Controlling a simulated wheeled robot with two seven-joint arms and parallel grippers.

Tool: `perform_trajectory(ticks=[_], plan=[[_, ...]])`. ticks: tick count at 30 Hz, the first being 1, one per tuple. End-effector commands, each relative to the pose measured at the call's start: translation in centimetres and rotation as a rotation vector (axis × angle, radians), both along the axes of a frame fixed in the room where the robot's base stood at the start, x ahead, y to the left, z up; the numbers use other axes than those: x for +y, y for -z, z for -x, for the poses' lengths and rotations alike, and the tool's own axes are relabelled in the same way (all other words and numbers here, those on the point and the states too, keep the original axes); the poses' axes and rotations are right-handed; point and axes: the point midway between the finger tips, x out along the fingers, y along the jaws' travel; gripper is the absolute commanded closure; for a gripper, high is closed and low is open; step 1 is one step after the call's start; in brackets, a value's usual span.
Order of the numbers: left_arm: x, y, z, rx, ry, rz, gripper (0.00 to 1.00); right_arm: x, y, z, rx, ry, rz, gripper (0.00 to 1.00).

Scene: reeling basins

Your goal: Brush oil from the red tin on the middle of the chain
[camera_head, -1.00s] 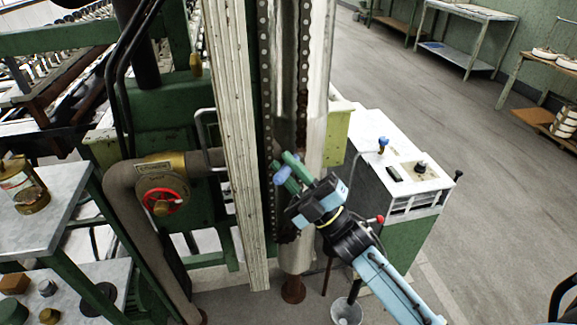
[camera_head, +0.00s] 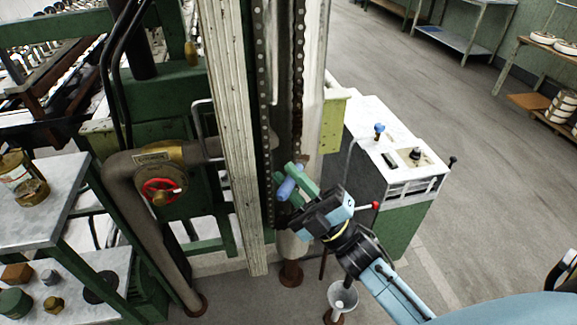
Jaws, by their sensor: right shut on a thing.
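Two vertical chains (camera_head: 262,110) run down the machine's tall column, and the second chain (camera_head: 298,95) is on the right. My right gripper (camera_head: 292,180) is in front of the lower part of the chains, with its green fingers closed around a blue handle (camera_head: 288,188). The handle looks like that of a brush; its bristles are hidden or too small to make out. I cannot tell if it touches the chain. No plainly red tin shows. A yellowish jar with a pale label (camera_head: 20,180) stands on the left shelf. My left gripper is not in view.
A pipe with a red handwheel (camera_head: 160,190) stands left of the column. A white-topped cabinet (camera_head: 385,130) with levers is to the right, and a funnel-shaped stand (camera_head: 343,295) is below. A grey shelf (camera_head: 45,205) holds small items.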

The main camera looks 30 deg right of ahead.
Motion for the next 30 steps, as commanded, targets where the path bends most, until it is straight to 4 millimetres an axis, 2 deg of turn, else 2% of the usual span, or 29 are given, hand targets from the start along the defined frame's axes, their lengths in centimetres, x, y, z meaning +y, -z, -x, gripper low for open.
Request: perform_trajectory(ticks=[13,24,30], plan=[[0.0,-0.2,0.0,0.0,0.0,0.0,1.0,0.1,0.0,0.6,0.0,0.0,0.0,1.0],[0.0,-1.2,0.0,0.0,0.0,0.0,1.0,0.8,-0.1,3.3,0.0,-0.001,-0.001,1.0],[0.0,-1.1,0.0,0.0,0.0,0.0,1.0,0.8,0.0,3.3,-0.001,0.0,0.0,1.0]])
